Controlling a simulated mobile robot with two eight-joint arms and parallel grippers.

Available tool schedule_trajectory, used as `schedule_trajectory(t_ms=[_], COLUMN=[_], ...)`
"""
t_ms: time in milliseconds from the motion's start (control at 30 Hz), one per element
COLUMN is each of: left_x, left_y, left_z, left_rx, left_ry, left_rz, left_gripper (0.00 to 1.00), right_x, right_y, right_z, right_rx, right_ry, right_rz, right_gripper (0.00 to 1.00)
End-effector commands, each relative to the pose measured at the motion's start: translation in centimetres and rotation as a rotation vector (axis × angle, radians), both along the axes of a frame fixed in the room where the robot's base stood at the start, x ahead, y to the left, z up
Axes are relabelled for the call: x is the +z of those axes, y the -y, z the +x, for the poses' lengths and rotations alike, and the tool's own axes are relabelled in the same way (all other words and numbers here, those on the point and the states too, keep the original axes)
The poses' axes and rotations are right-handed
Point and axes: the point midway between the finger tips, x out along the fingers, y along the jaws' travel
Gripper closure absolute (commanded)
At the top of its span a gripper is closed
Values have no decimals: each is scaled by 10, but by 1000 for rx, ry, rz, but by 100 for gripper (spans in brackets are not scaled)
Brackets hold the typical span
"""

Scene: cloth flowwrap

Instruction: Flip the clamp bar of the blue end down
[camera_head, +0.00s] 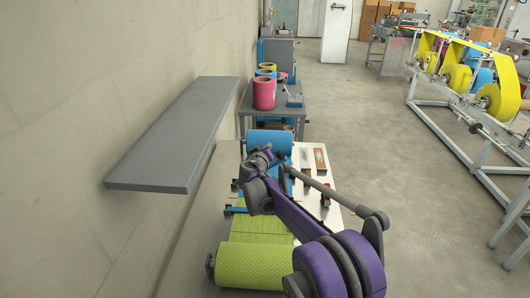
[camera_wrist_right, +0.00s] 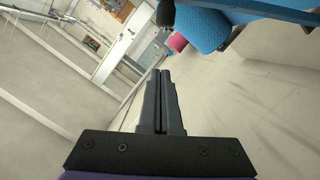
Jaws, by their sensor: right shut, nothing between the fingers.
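The blue roll (camera_head: 268,141) lies at the far end of the light worktable, with blue cloth in front of it. A thin blue bar (camera_head: 238,210) with a dark end crosses the table beyond the green cloth; most of it is behind my right arm. My right gripper (camera_head: 279,156) is over the table just in front of the blue roll, shut and empty. In the right wrist view its fingers (camera_wrist_right: 160,85) are together, pointing past the blue roll (camera_wrist_right: 194,25). A blue bar (camera_wrist_right: 270,13) crosses that view's top right corner, apart from the fingers. My left gripper is out of view.
A green roll (camera_head: 256,264) with green cloth (camera_head: 250,228) lies at the near end. A grey shelf (camera_head: 170,145) juts from the wall at left. A pink roll (camera_head: 264,94) stands on a table behind. Open floor (camera_head: 400,230) lies at right.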

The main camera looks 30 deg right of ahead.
Motion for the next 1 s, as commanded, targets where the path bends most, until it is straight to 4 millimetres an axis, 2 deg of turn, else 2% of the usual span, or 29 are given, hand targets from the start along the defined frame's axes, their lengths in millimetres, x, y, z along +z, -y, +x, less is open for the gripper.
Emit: schedule_trajectory(t_ms=[100,167,300,400,867,1000], left_x=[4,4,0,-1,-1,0], left_y=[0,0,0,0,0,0], left_z=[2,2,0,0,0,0], left_rx=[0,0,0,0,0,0], left_ry=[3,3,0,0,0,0], left_rz=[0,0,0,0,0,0], left_gripper=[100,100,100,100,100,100], right_x=[-4,-8,-28,-35,-40,-53], right_y=[17,24,32,36,39,52], right_z=[20,26,16,14,12,5], right_rx=[-1,-2,-1,-1,0,-3], right_ry=[1,0,-1,-1,2,35], right_rz=[0,1,0,0,3,59], right_gripper=[100,100,100,100,100,100])
